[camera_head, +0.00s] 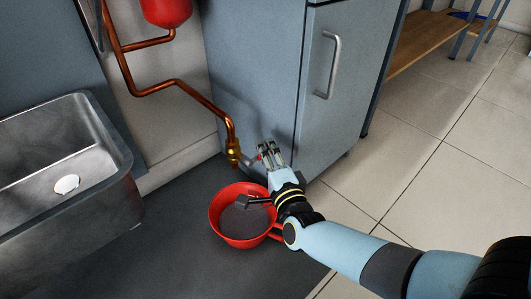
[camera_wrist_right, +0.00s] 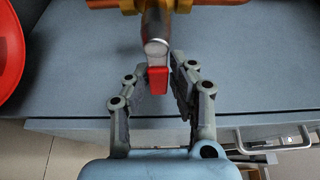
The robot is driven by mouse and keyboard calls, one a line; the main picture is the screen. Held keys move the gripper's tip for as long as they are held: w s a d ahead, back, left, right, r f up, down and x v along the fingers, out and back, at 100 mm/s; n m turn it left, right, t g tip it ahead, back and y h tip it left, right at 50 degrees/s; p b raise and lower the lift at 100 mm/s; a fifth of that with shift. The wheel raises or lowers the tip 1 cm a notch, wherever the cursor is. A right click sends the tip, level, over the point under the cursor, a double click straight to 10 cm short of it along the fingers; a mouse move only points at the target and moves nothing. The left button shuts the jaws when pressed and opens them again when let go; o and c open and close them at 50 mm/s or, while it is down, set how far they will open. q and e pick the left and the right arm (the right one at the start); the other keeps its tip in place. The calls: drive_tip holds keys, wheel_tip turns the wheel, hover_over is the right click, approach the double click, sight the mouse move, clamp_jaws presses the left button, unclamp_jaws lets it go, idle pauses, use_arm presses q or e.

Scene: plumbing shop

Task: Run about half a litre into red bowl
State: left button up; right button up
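The red bowl (camera_head: 213,222) stands upright on the dark grey surface, below and just in front of the brass tap (camera_head: 233,150). Its inside bottom looks grey; I cannot tell whether it holds water. The bowl's edge also shows in the right wrist view (camera_wrist_right: 10,55). The tap's lever has a metal stem and a red tip (camera_wrist_right: 157,80). My right gripper (camera_head: 267,152) is at the lever, and the right wrist view shows its open fingers (camera_wrist_right: 157,88) on either side of the red tip, with gaps. My left gripper is out of view.
A copper pipe (camera_head: 180,84) runs down from a red vessel (camera_head: 166,10) to the tap. A steel sink (camera_head: 60,160) is at the left. A blue-grey cabinet (camera_head: 260,70) stands close behind my right gripper. Tiled floor (camera_head: 430,180) is clear at the right.

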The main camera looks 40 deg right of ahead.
drive_tip(key=o, duration=0.3)
drive_tip(key=shift+s+a, duration=0.1)
drive_tip(key=v, duration=1.1)
drive_tip(key=shift+s+a+r, duration=0.1)
drive_tip(key=shift+s, duration=0.25)
